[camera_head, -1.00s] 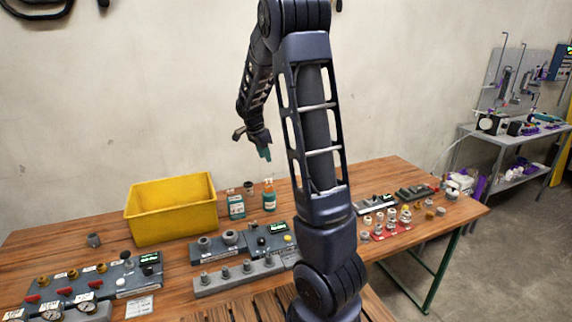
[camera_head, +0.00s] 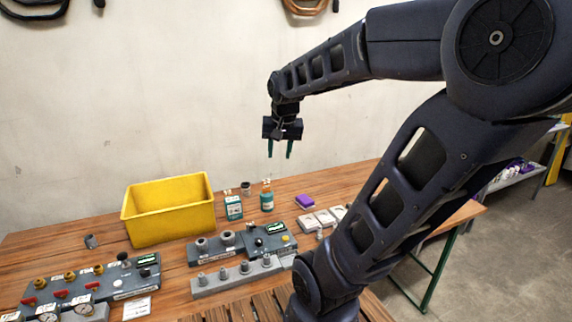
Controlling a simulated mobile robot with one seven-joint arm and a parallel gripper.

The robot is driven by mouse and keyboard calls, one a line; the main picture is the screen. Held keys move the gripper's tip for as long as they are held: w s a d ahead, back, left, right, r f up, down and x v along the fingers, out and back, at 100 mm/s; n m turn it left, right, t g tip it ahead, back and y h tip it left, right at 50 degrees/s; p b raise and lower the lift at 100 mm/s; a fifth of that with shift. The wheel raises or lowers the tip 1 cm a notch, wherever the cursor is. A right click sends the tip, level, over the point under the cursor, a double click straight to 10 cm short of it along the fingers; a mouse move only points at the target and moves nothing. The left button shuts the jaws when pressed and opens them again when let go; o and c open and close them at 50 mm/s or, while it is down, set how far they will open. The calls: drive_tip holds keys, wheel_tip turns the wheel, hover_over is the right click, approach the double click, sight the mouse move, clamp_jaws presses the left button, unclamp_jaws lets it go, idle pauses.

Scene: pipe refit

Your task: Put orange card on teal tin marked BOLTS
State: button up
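Two small teal containers stand on the wooden table behind the grey fixtures. One is a boxy teal tin (camera_head: 233,208) with a pale label. The other is a teal bottle-like container (camera_head: 266,199) with an orange-tan top. The lettering is too small to read, so I cannot tell which is marked BOLTS. I cannot make out an orange card for certain. My gripper (camera_head: 279,149) hangs in the air above and slightly right of the two containers, pointing down. Its two teal fingers are apart, with nothing visible between them.
A yellow bin (camera_head: 170,222) stands left of the containers. Grey valve and fitting panels (camera_head: 245,246) line the front. A purple block (camera_head: 305,202) and pale flat pieces (camera_head: 317,219) lie to the right. My arm hides the table's right part. Some bare wood shows behind the containers.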

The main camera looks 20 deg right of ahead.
drive_tip(key=s+a+n+t, duration=0.1)
drive_tip(key=s+n, duration=0.3)
drive_tip(key=s, duration=0.4)
drive_tip(key=shift+s+a+f, duration=0.2)
drive_tip(key=shift+a, duration=0.1)
